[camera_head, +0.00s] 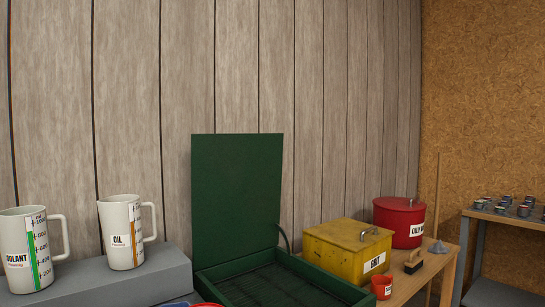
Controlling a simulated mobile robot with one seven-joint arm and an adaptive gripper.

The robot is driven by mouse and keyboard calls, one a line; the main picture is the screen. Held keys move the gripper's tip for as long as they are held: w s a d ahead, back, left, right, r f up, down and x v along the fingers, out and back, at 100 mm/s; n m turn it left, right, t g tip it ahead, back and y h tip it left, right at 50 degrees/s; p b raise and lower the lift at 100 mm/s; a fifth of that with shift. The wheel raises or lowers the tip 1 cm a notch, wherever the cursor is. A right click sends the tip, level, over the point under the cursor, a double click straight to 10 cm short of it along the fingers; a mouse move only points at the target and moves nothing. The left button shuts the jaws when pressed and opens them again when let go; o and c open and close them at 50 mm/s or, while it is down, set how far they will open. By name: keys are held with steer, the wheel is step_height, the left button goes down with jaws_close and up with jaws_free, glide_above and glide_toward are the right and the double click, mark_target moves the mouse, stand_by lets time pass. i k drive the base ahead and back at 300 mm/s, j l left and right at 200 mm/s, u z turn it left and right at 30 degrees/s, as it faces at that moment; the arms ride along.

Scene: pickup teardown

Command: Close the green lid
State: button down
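The green lid (237,198) stands upright, raised at the back of a green box (330,286). The box is open and its dark slatted inside shows below the lid. A thin curved green piece joins the right side of the lid to the box area. The box's front part is cut off by the bottom edge of the picture. My gripper is not in view.
White jugs marked coolant (25,250) and oil (121,235) stand left on a grey ledge (115,282). Right of the box are a yellow box (335,250), a red can (398,220), a small red cup (381,287) and a brush (415,263). A wooden wall is behind.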

mark_target(236, 179)
steer(key=i+l, duration=0.15)
steer(key=l, duration=0.2)
steer(key=i+l+u, duration=0.1)
steer(key=l, duration=0.25)
steer(key=i+l+u, duration=0.1)
steer(key=l, duration=0.3)
steer(key=i+l, duration=0.2)
steer(key=l, duration=0.15)
steer(key=i+l+u, duration=0.1)
steer(key=l, duration=0.3)
steer(key=i+l, duration=0.15)
steer(key=l, duration=0.2)
steer(key=i+l+u, duration=0.1)
steer(key=i+l, duration=0.15)
steer(key=l, duration=0.15)
steer(key=i+l+u, duration=0.1)
steer(key=l, duration=0.35)
steer(key=i, duration=0.9)
